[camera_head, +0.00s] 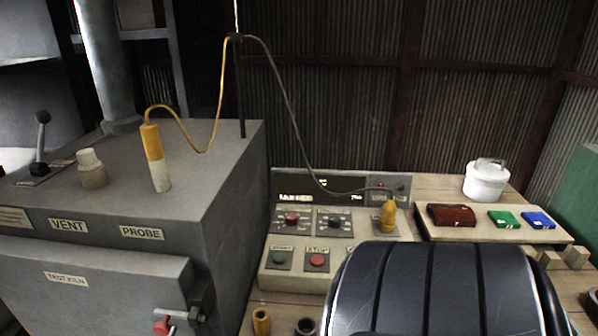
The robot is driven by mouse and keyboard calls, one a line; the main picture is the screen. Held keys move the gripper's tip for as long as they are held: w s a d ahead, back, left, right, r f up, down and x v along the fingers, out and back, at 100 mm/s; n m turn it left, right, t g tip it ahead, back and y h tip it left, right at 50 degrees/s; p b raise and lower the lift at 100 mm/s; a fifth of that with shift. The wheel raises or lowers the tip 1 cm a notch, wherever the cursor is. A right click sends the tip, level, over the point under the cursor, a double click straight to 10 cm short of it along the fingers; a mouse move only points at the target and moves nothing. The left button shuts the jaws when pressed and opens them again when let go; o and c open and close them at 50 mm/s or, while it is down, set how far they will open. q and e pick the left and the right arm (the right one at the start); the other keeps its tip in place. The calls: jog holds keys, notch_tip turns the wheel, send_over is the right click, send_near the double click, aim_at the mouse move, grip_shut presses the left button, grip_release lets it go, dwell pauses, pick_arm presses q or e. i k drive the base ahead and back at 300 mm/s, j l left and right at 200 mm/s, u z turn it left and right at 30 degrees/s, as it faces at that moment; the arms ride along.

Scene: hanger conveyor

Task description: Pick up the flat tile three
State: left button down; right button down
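A wooden board (460,234) at the right holds a dark red curved tile (451,215), a flat green tile (504,219) and a flat blue tile (538,220), in a row from left to right. The blue tile is the third in that row and lies near the board's right end. Small white marks on the tiles are too small to read. Neither of my grippers is in view, and nothing is touching the tiles.
A large dark ribbed form (440,290) hides the bench's front middle. A white lidded jar (486,180) stands behind the board, and wooden blocks (565,257) lie in front of it. Left are a control panel (283,255) and a grey kiln (110,260) with a yellow probe (154,157).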

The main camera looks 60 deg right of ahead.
aim_at(537, 221)
jog(key=z, duration=3.65)
